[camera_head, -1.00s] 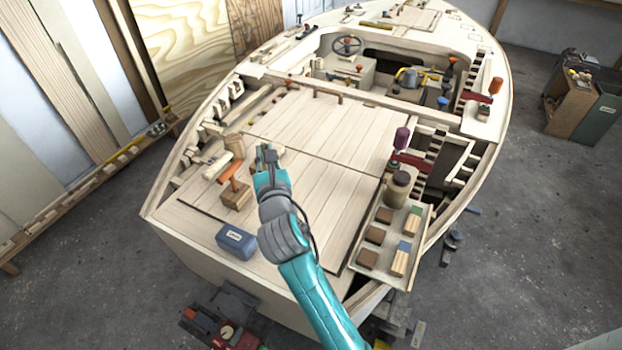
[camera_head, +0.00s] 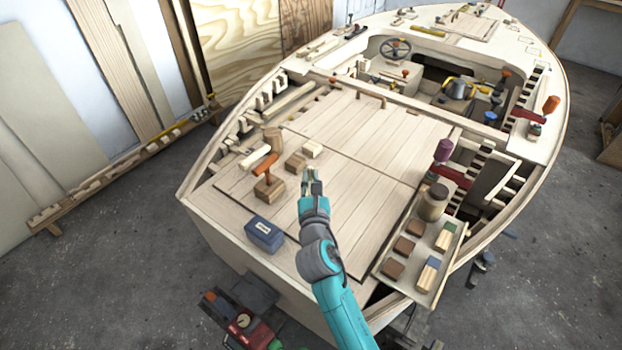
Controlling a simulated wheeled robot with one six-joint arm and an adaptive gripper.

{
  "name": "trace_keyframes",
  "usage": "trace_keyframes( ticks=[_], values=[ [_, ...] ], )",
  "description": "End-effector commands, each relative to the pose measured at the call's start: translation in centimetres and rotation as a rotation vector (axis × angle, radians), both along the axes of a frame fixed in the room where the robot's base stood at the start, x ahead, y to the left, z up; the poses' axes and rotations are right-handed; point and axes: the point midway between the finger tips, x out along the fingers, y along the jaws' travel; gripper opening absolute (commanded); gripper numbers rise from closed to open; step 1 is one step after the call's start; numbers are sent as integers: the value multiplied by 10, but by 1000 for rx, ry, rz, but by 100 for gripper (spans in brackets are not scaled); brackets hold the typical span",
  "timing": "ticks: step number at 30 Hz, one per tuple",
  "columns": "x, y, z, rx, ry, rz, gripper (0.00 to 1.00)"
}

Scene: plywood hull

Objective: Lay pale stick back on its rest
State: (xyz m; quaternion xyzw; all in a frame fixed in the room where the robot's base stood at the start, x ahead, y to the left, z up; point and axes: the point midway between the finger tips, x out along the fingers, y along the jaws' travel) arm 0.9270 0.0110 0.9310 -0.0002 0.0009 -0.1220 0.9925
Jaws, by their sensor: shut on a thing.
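My gripper (camera_head: 311,177) is above the fore part of the planked deck hatch (camera_head: 345,210), shut on a small tan sliver between its fingers that I take for the pale stick (camera_head: 311,187). Most of the stick is hidden by the fingers. A brown block (camera_head: 296,162) and a paler block (camera_head: 313,149) sit on the deck just beyond and left of the gripper, apart from it. I cannot tell which piece is the stick's rest.
A blue box (camera_head: 264,233) is at the front left. A tray (camera_head: 432,290) of blocks and a jar (camera_head: 433,203) are at the right. The hatch's middle is clear.

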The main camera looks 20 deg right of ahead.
Motion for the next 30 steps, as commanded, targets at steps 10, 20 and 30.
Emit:
trace_keyframes(
  ticks=[10, 20, 30],
  values=[
    [0, 0, -3, 1, 0, 0, 15],
    [0, 0, -2, 1, 0, 0, 38],
    [-27, 7, 0, 0, 1, 2, 38]
  ],
)
